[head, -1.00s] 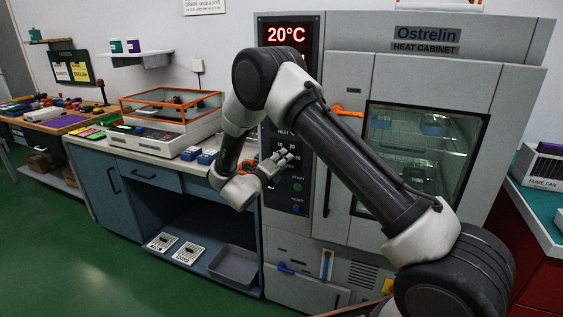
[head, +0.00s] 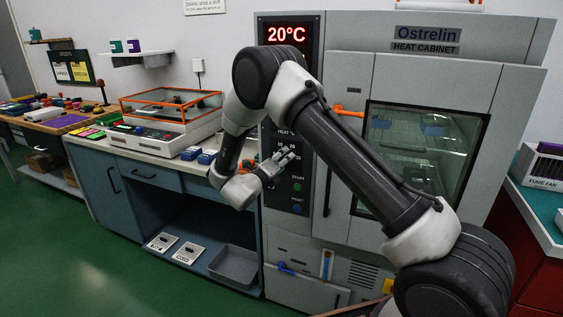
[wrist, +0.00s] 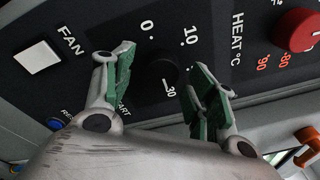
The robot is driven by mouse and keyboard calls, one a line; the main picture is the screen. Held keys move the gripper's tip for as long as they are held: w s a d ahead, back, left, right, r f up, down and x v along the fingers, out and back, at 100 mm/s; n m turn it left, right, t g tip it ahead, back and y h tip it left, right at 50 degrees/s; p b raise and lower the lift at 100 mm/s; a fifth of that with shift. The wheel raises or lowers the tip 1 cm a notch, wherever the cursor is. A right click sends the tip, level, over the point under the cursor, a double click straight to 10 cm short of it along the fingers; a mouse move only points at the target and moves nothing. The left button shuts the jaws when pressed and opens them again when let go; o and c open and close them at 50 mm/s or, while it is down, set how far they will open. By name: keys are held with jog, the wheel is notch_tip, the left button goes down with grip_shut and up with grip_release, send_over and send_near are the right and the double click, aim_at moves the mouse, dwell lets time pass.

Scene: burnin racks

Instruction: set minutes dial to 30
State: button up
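The minutes dial (wrist: 158,82) is a dark round knob on the cabinet's black control panel, seen in the wrist view. The numbers 0, 10 and 30 show around it; I cannot make out a pointer mark. My gripper (wrist: 163,85) is open, with one green-padded finger left of the dial and the other right of it. Gaps show between the pads and the dial. In the head view my gripper (head: 287,160) is at the panel and hides the dial there.
A red heat dial (wrist: 300,30) is at the upper right in the wrist view. A white fan switch (wrist: 38,57) and a blue reset button (wrist: 56,124) are on the left. The start button is hidden. The heat cabinet (head: 425,75) has an orange door handle (head: 347,112) and reads 20°C.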

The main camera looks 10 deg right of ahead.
jog(key=v, duration=1.2)
jog(key=shift+a, duration=0.1)
